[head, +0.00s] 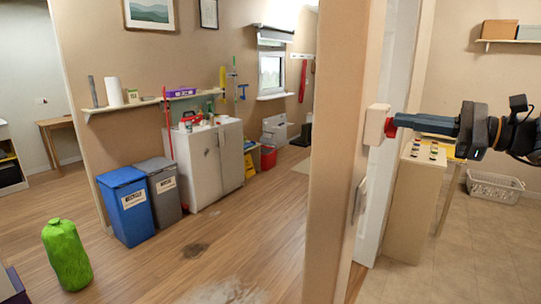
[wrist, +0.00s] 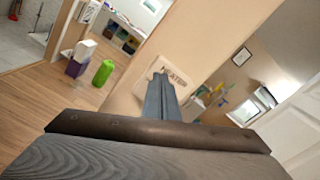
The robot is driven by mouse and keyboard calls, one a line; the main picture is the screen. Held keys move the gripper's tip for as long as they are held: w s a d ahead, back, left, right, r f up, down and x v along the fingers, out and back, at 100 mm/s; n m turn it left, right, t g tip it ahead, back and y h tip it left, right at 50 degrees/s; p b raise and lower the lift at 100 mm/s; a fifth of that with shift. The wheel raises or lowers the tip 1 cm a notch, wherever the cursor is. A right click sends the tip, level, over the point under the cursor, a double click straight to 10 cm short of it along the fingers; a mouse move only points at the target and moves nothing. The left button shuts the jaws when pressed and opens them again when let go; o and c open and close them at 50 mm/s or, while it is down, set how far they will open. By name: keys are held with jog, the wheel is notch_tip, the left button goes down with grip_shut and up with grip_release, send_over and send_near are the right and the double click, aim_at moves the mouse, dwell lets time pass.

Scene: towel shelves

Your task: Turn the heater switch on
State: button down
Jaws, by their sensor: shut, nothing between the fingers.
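The heater switch (head: 377,124) is a pale box on the narrow end of a wall, seen side-on in the head view. In the wrist view its plate (wrist: 181,79) reads "HEATER". My gripper (head: 399,121) is shut and empty, pointing left at the switch with its tips at or very near its face. A small red part (head: 390,128) shows between the box and my fingertips. In the wrist view my fingers (wrist: 159,78) cover the middle of the plate, so the rocker's position is hidden. I cannot tell whether the tips touch it.
The wall end (head: 335,150) stands close to my gripper, with a white door frame (head: 383,190) beside it. A wooden cabinet (head: 412,205) stands below my arm, and a white basket (head: 494,188) is behind. A green bag (head: 66,254) and a blue bin (head: 126,207) are left. Open floor lies between.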

jog(key=shift+r, duration=0.15)
jog(key=shift+s+a+r+p, duration=0.15)
jog(key=shift+s+p, duration=0.15)
jog(key=shift+p, duration=0.15)
jog(key=p+v, duration=0.1)
jog(key=v, duration=0.5)
jog(key=shift+w+a, duration=0.1)
jog(key=shift+w, duration=0.05)
